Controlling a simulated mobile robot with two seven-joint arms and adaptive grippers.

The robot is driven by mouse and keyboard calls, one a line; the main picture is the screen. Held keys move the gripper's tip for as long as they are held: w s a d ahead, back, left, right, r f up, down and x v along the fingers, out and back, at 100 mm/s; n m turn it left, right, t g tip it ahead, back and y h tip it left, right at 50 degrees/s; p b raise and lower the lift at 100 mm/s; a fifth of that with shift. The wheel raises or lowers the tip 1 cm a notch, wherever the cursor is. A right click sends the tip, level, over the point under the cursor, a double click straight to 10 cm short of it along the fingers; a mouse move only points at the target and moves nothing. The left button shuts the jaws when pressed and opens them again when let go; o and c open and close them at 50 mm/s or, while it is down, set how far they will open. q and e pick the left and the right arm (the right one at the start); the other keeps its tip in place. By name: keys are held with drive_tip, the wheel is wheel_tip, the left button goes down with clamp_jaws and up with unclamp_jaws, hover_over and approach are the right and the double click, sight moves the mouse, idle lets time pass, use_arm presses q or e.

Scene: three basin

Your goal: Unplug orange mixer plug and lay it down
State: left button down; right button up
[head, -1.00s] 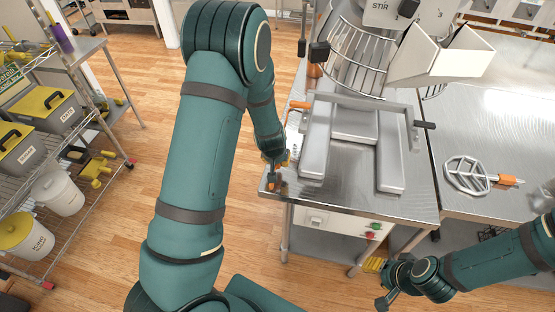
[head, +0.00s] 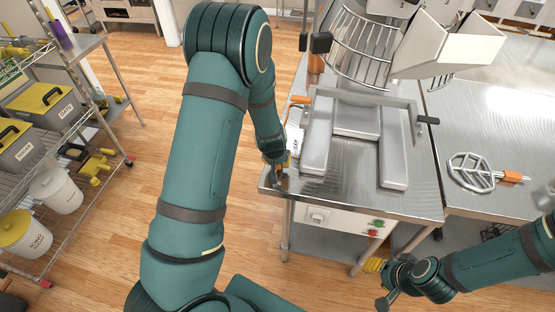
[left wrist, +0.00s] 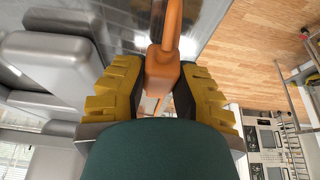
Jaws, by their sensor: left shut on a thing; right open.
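The orange plug (left wrist: 162,72) shows in the left wrist view between the yellow pads of my left gripper (left wrist: 160,95), with its orange cable (left wrist: 173,25) running up from it. My left gripper is shut on the plug. In the head view my left gripper (head: 278,170) is at the front left corner of the steel mixer table (head: 350,198); the plug is too small and covered there to make out. The mixer (head: 392,12) stands at the table's back. My right gripper (head: 390,290) is open and empty, low in front of the table.
A grey forked cradle (head: 316,150) takes up the mixer table. The front panel (head: 330,216) carries a white outlet-like part and green and red buttons. A shelf with bins (head: 48,105) stands left. The front left table strip is narrow.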

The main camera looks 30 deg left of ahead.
use_arm(q)
drive_tip(key=shift+f+b, duration=0.6)
drive_tip(key=shift+f, duration=0.25)
drive_tip(key=c, duration=0.8)
unclamp_jaws()
drive_tip(key=shift+o, duration=0.2)
drive_tip(key=shift+r, duration=0.15)
drive_tip(key=shift+p+v, duration=1.25)
drive_tip(key=shift+v, duration=0.25)
drive_tip(key=v, duration=1.1)
drive_tip(key=shift+s+r, duration=0.25)
drive_tip(key=shift+r, duration=0.05)
